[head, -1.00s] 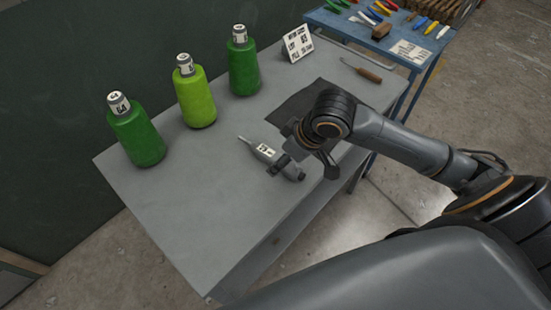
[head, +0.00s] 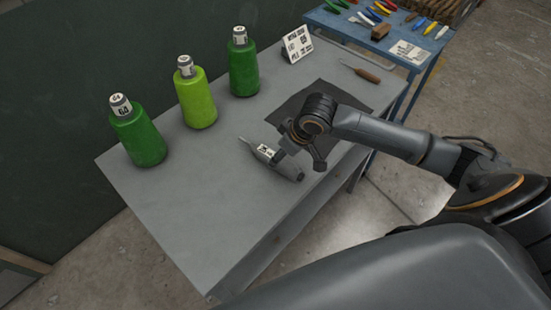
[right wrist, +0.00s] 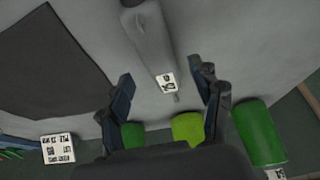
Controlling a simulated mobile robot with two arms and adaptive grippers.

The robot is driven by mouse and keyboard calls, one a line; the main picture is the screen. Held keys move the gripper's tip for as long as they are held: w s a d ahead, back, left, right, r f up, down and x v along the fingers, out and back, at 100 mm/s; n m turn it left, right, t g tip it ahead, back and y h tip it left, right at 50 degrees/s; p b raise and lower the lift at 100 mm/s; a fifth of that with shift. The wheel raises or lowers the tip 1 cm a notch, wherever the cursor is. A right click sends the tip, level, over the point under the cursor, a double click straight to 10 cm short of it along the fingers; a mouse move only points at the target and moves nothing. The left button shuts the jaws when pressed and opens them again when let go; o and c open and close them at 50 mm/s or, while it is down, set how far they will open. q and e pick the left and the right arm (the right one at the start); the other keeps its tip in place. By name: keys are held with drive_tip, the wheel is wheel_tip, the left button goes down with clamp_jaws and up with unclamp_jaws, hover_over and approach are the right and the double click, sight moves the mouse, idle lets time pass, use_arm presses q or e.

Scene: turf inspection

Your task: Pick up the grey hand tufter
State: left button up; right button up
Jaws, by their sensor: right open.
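The grey hand tufter (head: 283,167) lies on the grey table (head: 190,220), with a white label and a thin tip toward the far left. In the right wrist view the tufter (right wrist: 150,38) runs from the top edge down between the fingers. My right gripper (head: 303,152) is open and empty, just above and beside the tufter in the head view. Its two fingers (right wrist: 162,88) stand apart on either side of the labelled end in the wrist view. Whether they touch it cannot be told. My left gripper is not in view.
Green cones of yarn (head: 138,133) stand along the table's back left, with a lime one (head: 196,103) between. A blue tool cart (head: 350,32) stands beyond. The front left is clear.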

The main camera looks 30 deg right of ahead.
sight(268, 156)
drive_tip(key=x, duration=0.4)
drive_tip(key=shift+f+p, duration=0.1)
drive_tip(key=shift+p, duration=0.3)
clamp_jaws()
